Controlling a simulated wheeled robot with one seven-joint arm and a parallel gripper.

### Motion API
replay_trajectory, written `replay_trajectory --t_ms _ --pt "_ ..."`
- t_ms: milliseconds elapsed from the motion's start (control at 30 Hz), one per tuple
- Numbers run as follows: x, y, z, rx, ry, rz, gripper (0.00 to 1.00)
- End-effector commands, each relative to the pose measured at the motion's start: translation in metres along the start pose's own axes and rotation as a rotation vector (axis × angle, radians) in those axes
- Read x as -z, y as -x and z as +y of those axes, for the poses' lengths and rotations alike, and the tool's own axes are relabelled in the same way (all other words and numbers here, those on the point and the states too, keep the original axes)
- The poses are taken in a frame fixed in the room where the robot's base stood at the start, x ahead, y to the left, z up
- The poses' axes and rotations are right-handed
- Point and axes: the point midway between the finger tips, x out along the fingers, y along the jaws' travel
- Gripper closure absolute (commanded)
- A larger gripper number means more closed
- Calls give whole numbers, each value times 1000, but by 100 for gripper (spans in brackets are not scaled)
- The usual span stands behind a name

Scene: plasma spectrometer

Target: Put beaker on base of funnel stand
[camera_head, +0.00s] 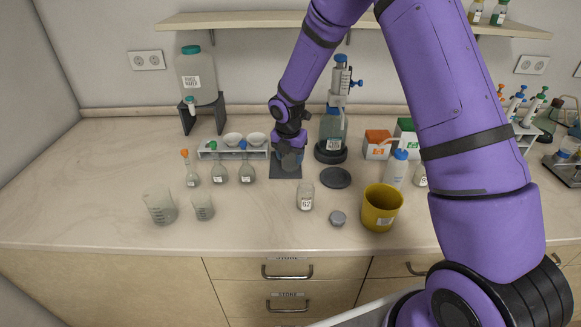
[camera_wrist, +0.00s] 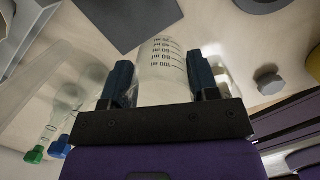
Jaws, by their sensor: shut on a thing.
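A clear graduated beaker (camera_wrist: 163,62) is between the two dark fingers of my gripper (camera_wrist: 163,85) in the wrist view. The gripper is shut on it. In the head view my gripper (camera_head: 290,145) points down, with the beaker (camera_head: 290,160) under it and partly hidden. A dark grey flat plate (camera_head: 285,171), which looks like the base of the funnel stand, lies below and around the beaker. It also shows beyond the beaker in the wrist view (camera_wrist: 110,22). Whether the beaker touches the plate cannot be told. The stand's upper part is hidden or unclear behind my arm.
Several stoppered flasks (camera_head: 219,172) and a white rack with bowls (camera_head: 206,152) stand left of the plate. Two empty beakers (camera_head: 160,207) are at front left. A dark round disc (camera_head: 336,178), a bottle (camera_head: 306,197), a grey cap (camera_head: 338,218) and a yellow container (camera_head: 381,209) are right.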

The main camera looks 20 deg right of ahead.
Motion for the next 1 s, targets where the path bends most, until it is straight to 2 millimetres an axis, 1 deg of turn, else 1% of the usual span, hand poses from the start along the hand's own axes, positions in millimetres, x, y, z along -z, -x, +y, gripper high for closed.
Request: replay_trajectory --t_ms 167,300,400,700,900,933,967,1000 --pt "2 -12 0 2 1 0 73" --pt "6 -32 0 3 2 1 73" --pt "7 -44 0 1 1 0 73" --pt "7 -46 0 0 0 -1 73" --pt "8 -51 0 0 0 -1 73" --pt "8 -52 0 0 0 -1 43" --pt "8 -51 0 0 0 -1 36" --pt "8 -51 0 0 0 -1 27"
